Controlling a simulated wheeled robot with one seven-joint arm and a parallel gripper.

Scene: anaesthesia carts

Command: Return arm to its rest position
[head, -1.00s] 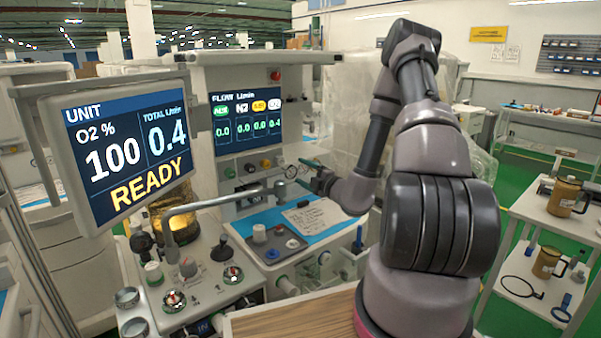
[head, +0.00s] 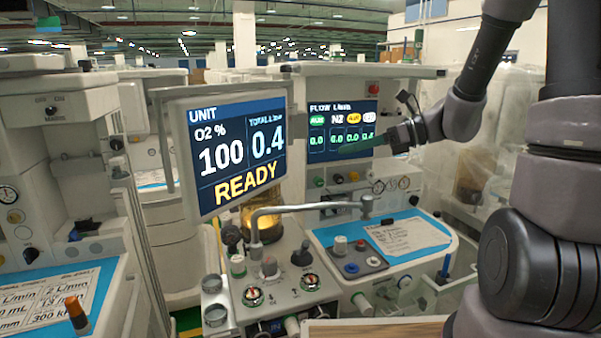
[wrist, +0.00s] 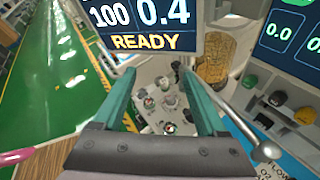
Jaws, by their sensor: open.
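My arm reaches in from the right side of the head view. My gripper (head: 352,147) is raised in front of the flow screen (head: 340,128), above the work surface. In the wrist view my gripper (wrist: 158,76) shows two teal fingers spread wide apart, with nothing between them. Past the fingers are the cart's knobs and gauges, well below. The READY monitor (head: 238,150) is left of my gripper in the head view. It also shows at the top of the wrist view (wrist: 150,25).
A bent metal tube (head: 310,207) rises over the panel of knobs and gauges (head: 278,290). A blue work surface with a paper sheet (head: 408,235) lies below my gripper. Another cart (head: 60,200) stands at the left. Open green floor (wrist: 50,75) shows in the wrist view.

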